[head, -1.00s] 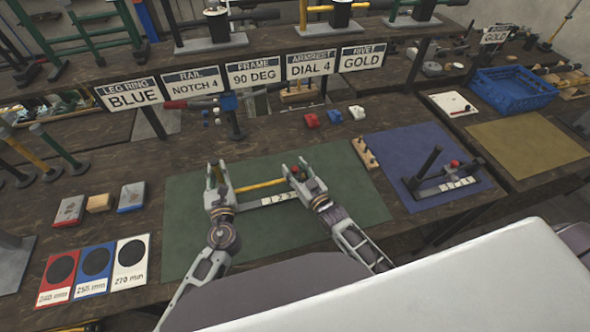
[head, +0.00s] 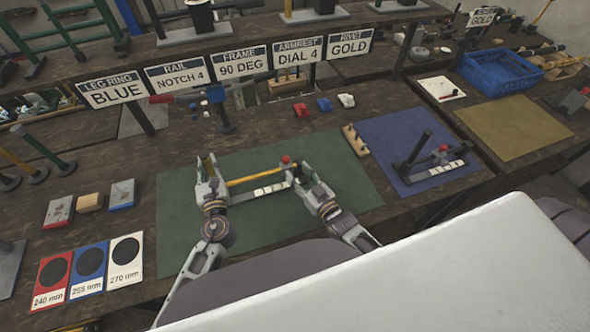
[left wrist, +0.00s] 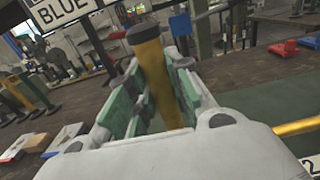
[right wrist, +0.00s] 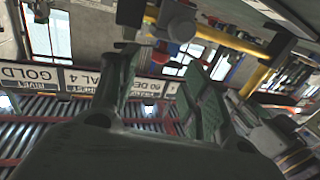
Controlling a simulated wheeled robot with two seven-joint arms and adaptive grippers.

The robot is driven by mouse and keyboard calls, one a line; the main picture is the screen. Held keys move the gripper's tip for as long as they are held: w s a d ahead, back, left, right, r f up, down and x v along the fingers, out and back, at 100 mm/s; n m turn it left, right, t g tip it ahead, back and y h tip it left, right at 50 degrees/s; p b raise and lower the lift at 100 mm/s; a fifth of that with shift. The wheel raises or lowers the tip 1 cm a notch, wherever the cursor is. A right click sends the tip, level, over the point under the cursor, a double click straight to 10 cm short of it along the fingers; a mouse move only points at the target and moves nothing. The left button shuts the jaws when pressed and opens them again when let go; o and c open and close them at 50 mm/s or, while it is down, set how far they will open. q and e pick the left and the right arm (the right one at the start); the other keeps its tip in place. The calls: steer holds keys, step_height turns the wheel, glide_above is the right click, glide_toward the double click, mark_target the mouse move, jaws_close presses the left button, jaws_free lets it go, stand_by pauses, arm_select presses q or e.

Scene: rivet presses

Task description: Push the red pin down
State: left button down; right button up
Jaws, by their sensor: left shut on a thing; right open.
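On the green mat (head: 330,210) lies a frame with a yellow bar (head: 257,178) and a numbered strip (head: 272,189). My left gripper (head: 207,168) is at its left end, shut on an upright yellow post with a dark cap, seen between the fingers in the left wrist view (left wrist: 158,75). The red pin (head: 286,158) stands at the frame's right end. My right gripper (head: 294,173) is open just beside it. In the right wrist view a red part (right wrist: 182,29) shows above the fingers (right wrist: 165,85); I cannot tell whether they touch it.
A blue mat (head: 382,135) to the right holds a second dark frame (head: 425,160) with a red knob. A peg block (head: 355,139) stands between the mats. Red, blue and white small parts lie behind. Color cards (head: 88,262) lie front left. The green mat's front is clear.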

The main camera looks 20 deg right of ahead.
steer(key=shift+v, duration=2.05)
arm_select(q)
steer(key=c, duration=1.2)
jaws_free()
steer(key=shift+c, duration=0.2)
steer(key=shift+s, duration=0.1)
steer(key=shift+s, duration=0.4)
steer(key=s, duration=1.1)
